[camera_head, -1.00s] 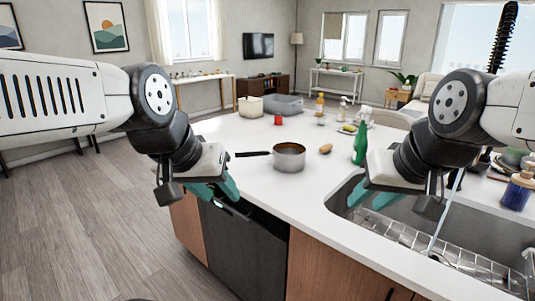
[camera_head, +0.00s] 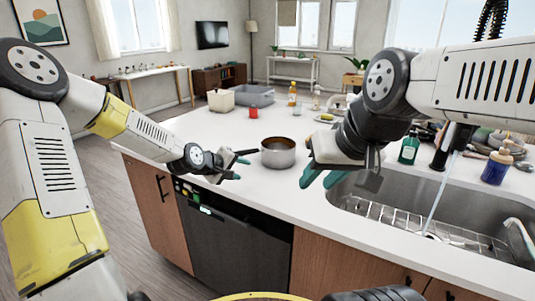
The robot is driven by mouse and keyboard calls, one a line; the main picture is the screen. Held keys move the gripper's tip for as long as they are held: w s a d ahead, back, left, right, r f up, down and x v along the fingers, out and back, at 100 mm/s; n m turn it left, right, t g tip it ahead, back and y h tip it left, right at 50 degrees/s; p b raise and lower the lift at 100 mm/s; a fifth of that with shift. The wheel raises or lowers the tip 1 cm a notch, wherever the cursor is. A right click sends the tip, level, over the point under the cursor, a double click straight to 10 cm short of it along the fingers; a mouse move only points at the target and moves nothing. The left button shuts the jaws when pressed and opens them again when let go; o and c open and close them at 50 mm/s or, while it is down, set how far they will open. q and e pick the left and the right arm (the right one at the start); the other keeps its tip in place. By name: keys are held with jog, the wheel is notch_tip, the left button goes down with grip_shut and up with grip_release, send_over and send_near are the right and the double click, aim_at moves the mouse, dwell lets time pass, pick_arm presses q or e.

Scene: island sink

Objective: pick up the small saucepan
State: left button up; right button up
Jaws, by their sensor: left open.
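The small saucepan (camera_head: 278,154), steel outside and brown inside, stands upright on the white counter, its dark handle (camera_head: 246,152) pointing left. My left gripper (camera_head: 232,167) is open at the handle's end, its teal and dark fingers just left of the pan. I cannot tell whether the handle lies between the fingers or whether they touch it. My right gripper (camera_head: 322,178) hangs just right of the pan, apart from it, with two teal fingers spread and nothing visible between them.
The sink (camera_head: 440,219) with a wire rack is at the right. A cream pot (camera_head: 221,100), a grey bin (camera_head: 254,95) and a red cup (camera_head: 253,111) stand farther back. The counter left of the pan is mostly clear.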

aim_at(242, 154)
pick_arm(q)
jog(key=w+n+t, duration=0.1)
jog(key=w+n, duration=0.1)
jog(key=w, duration=0.2)
jog(key=w+d+n+t+h, duration=0.1)
jog(key=w+n+t, duration=0.1)
jog(key=w, duration=0.3)
jog(key=w+d+f+n+t, duration=0.1)
jog(key=w+n, duration=0.1)
jog(key=w, duration=0.2)
jog(key=shift+w, duration=0.2)
jog(key=shift+r, duration=0.1)
jog(key=shift+n, duration=0.3)
jog(key=shift+d, duration=0.1)
grip_shut()
dwell(0.5)
